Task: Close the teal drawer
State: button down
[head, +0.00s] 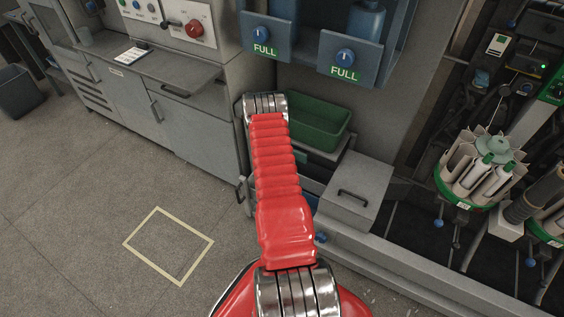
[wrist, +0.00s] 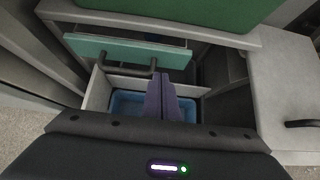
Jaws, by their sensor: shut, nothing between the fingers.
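The teal drawer (wrist: 125,54) shows at the upper left of the wrist view, with a dark bar handle on its front. It stands partly open, with a narrow strip of its inside and something blue visible behind the front. My gripper (wrist: 160,77) is shut and empty. My gripper is hidden behind my arm in the head view.
Below the teal drawer, a grey drawer (wrist: 97,90) stands open with a blue lining. A green bin (head: 318,122) sits on top of the unit. A grey box (head: 357,180) with a dark handle stands close on the right. Floor is free at the left.

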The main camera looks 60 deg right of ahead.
jog(key=v, duration=0.9)
jog(key=shift+r, duration=0.2)
jog(key=c, duration=2.5)
grip_release()
jog(key=shift+w, duration=0.1)
